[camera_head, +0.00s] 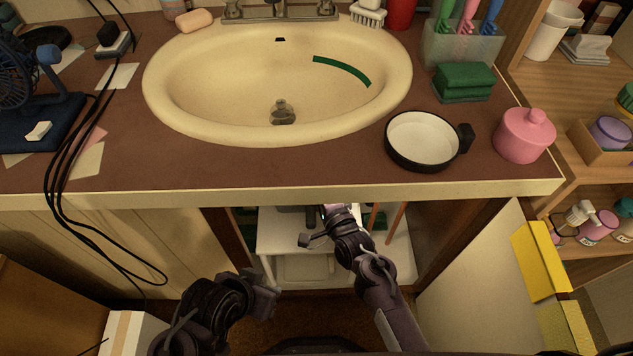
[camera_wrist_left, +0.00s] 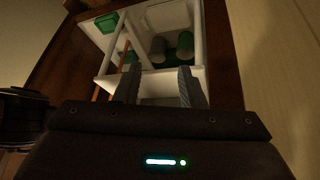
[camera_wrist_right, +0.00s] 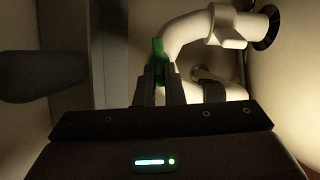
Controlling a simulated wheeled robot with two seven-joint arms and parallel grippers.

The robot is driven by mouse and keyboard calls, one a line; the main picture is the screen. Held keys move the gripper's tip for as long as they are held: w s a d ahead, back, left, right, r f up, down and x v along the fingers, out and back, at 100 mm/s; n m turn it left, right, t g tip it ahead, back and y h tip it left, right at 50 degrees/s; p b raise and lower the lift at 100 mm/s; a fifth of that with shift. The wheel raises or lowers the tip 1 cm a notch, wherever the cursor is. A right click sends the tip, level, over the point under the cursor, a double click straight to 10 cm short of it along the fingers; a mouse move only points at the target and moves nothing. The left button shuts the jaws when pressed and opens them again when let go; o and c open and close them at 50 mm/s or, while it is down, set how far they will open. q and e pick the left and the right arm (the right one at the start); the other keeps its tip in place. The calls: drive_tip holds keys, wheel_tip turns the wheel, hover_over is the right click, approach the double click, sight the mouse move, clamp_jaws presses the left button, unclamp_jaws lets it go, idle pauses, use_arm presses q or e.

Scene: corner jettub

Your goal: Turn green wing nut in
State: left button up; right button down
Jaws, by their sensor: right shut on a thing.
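The green wing nut (camera_wrist_right: 158,47) shows in the right wrist view at the bend of a white pipe (camera_wrist_right: 190,35). My right gripper (camera_wrist_right: 161,75) is shut on its near end, with the fingers close together on either side. In the head view my right arm reaches into the open cabinet under the sink, and its fingertips and the wing nut are hidden there. My left gripper (camera_wrist_left: 160,82) is open and empty, with its fingers spread apart in the left wrist view. In the head view my left gripper (camera_head: 272,288) is low in front of the cabinet opening.
The counter (camera_head: 330,172) with the sink (camera_head: 230,125) overhangs the cabinet. A white shelf unit (camera_head: 285,240) stands inside. The cabinet door (camera_head: 465,270) is open at the right, with yellow pieces on its edge. A second pipe runs below the first in the right wrist view.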

drive_tip(key=c, duration=1.5)
unclamp_jaws()
